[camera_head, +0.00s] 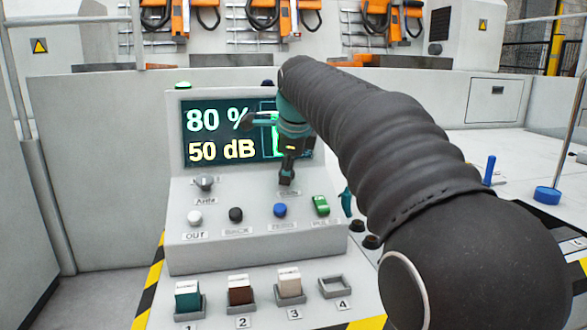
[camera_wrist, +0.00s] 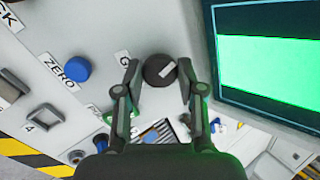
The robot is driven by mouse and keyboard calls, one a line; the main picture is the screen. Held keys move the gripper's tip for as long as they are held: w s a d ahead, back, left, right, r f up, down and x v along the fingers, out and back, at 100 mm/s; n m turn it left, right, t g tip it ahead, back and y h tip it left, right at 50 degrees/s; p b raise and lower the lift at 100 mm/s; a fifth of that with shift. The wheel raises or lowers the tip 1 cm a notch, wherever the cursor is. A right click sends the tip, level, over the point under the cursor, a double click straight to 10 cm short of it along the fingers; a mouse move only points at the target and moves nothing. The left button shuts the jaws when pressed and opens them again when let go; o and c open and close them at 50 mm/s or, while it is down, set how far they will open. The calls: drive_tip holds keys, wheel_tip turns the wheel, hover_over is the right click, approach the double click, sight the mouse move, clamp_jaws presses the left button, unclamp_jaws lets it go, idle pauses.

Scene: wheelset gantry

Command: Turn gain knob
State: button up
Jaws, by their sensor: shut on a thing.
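The gain knob (camera_wrist: 158,70) is a dark round knob with a pale pointer mark, seen in the wrist view beside a label starting with "G". My gripper (camera_wrist: 159,78) has one finger on each side of the knob and is shut on it. In the head view my gripper (camera_head: 287,178) points down at the upper right of the sloped control panel (camera_head: 260,244) and mostly hides the knob. The screen (camera_head: 222,135) above reads "80 %" and "50 dB"; my gripper covers part of its green graphic.
A second knob (camera_head: 204,183) sits at the panel's left. Below are a white button (camera_head: 195,217), a black button (camera_head: 236,214), a blue button (camera_head: 280,210) and a green switch (camera_head: 321,205). Numbered slots hold teal (camera_head: 188,300), brown (camera_head: 239,292) and beige (camera_head: 289,286) blocks; slot 4 (camera_head: 336,287) is empty.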

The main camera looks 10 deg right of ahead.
drive_tip(key=shift+m, duration=0.5)
drive_tip(key=o, duration=1.1)
drive_tip(key=shift+d, duration=0.1)
drive_tip(key=shift+o, duration=0.2)
drive_tip(key=v, duration=1.2)
